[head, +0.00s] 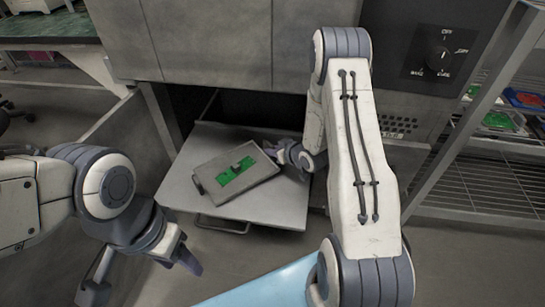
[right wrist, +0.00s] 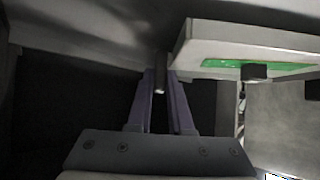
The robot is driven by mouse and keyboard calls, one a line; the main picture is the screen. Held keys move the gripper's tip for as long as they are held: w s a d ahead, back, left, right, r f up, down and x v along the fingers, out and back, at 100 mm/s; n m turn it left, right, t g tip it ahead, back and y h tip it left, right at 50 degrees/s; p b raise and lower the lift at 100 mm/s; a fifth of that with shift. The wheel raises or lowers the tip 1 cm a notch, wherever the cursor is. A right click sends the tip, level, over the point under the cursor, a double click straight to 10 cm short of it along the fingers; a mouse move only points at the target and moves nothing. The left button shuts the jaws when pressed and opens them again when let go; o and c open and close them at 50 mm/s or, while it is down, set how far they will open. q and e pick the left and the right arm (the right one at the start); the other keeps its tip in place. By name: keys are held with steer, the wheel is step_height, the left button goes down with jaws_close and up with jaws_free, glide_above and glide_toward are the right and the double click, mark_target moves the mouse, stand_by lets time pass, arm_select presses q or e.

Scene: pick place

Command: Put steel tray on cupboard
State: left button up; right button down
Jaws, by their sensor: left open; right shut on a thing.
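The steel tray (head: 255,178) is a grey rectangular plate with a green patch and a small dark knob in its middle. It lies tilted over a pulled-out metal shelf (head: 275,207); whether it touches the shelf is unclear. My right gripper (head: 287,154) is at the tray's right end. In the right wrist view its fingers (right wrist: 160,100) are shut on the dark handle (right wrist: 160,76) beside the tray (right wrist: 250,40). My left gripper (head: 142,275) is open and empty, low at the left, apart from the tray. I cannot tell which unit is the cupboard.
A large grey metal unit (head: 215,40) stands behind the shelf, with a dark opening below it. A control panel with a knob (head: 439,57) is at the upper right. A wire rack (head: 490,185) with trays stands at the right. A light blue surface (head: 262,287) is at the bottom.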

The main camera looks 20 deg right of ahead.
steer(key=shift+f, duration=0.95)
arm_select(q)
steer(key=shift+f, duration=0.45)
arm_select(e)
steer(key=shift+r, duration=0.1)
steer(key=c, duration=0.8)
jaws_free()
steer(key=shift+f, duration=0.2)
